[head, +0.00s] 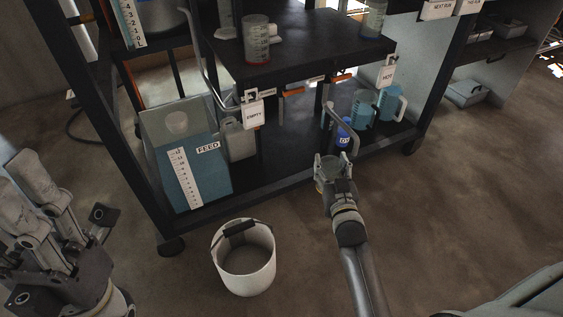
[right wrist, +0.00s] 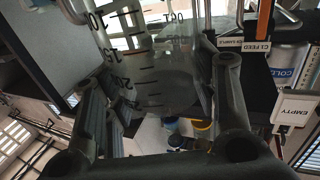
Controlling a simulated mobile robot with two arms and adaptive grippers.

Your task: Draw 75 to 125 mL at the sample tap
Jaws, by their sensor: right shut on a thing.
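My right gripper (head: 334,168) is shut on a clear graduated beaker (right wrist: 160,62), whose black marks and red-brown lines show in the right wrist view. I see no coloured liquid in it, but its lower part is partly hidden by the fingers. In the head view the gripper is low in front of the cart, close to a curved grey pipe (head: 355,143) that looks like a tap spout. I cannot tell whether the beaker is under its mouth. My left gripper (head: 62,215) is at the lower left, apart from everything; its fingertips are unclear.
A white bucket (head: 262,276) stands on the floor before the black cart. The lower shelf carries a blue FEED tank (head: 213,180) and blue jugs (head: 390,102). An EMPTY tag (head: 254,115) and HOT tag (head: 387,76) hang above. Another beaker (head: 256,45) stands on the upper shelf. Floor at right is clear.

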